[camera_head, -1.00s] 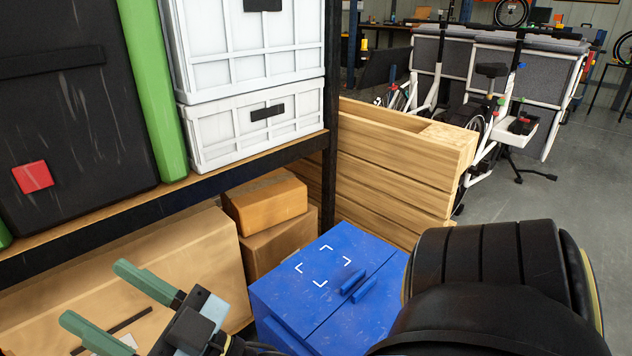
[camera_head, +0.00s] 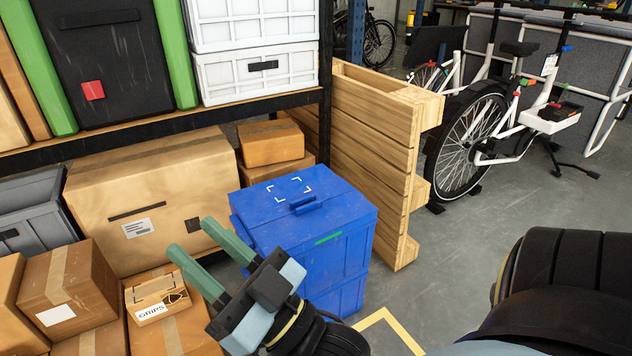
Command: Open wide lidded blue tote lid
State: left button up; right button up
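The blue tote (camera_head: 345,255) stands on the floor at the middle of the head view, on top of another blue box (camera_head: 347,298). Its blue lid (camera_head: 343,203) lies flat and looks shut. The lid has white corner marks and a raised blue handle (camera_head: 304,206); a green strip shows on the front wall. My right gripper (camera_head: 197,239) is in front and to the left of the tote, with its two green fingers spread and nothing between them. It hides the tote's lower left part. My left gripper is not in view.
A shelf (camera_head: 170,127) holding white crates (camera_head: 257,78) stands behind. Cardboard boxes (camera_head: 150,200) fill the space left of the tote. Grey floor is open at right.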

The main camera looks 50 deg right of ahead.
aim_at(263, 203)
jog(key=z, duration=1)
jog(key=i, duration=1)
jog(key=u, duration=1.55)
jog(key=k, duration=1)
jog(key=z, duration=1.15)
jog(key=i, duration=1)
